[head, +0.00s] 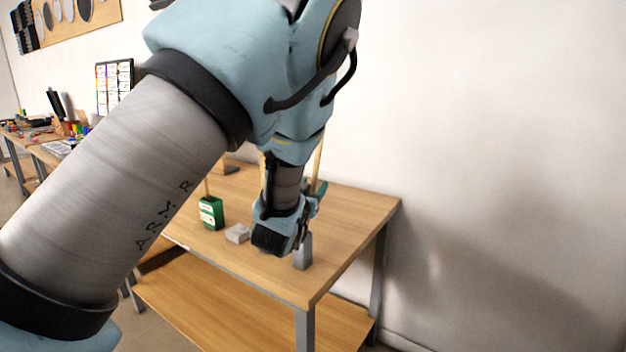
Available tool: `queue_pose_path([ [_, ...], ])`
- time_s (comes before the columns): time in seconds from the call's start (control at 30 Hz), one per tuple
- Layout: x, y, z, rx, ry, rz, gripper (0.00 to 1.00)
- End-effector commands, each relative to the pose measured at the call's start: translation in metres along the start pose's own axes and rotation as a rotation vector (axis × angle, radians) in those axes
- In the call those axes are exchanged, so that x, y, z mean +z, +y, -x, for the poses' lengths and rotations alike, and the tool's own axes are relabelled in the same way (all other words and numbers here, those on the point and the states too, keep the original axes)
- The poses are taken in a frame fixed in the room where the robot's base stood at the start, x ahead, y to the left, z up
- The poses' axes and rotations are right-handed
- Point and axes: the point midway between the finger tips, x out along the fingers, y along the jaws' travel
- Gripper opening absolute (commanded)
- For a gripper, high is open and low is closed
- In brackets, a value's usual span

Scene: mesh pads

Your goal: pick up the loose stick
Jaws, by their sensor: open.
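My gripper (302,236) is low over the right part of the wooden table, mostly hidden by my own wrist. It is open, and its fingertips cannot be made out clearly. A thin pale wooden stick (318,160) stands nearly upright just behind my wrist; its lower part is hidden, so I cannot tell what it stands in. Another thin stick (206,187) rises from a green box (211,214) left of my gripper. I cannot tell which stick is the loose one. A grey block-like piece (303,254) stands on the table right below my gripper.
A small pale grey block (237,233) lies between the green box and my gripper. The table (345,215) has bare room to the right, with its edge close by. A white wall (480,130) stands behind. Another cluttered bench (50,150) is at far left.

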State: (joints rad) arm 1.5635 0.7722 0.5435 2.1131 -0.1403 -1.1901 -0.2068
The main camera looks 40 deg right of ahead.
Motion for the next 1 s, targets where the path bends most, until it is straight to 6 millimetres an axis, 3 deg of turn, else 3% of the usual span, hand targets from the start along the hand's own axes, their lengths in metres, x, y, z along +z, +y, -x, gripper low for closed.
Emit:
queue_pose_path([
  [0.3, 0.0009, -0.0004, -0.0068, -0.001, -0.001, 0.000, 0.53],
  [0.77, 0.0006, -0.0003, -0.0065, -0.001, 0.000, 0.000, 0.02],
  [1.0, 0.0006, -0.0003, -0.0065, -0.001, 0.000, 0.000, 0.00],
])
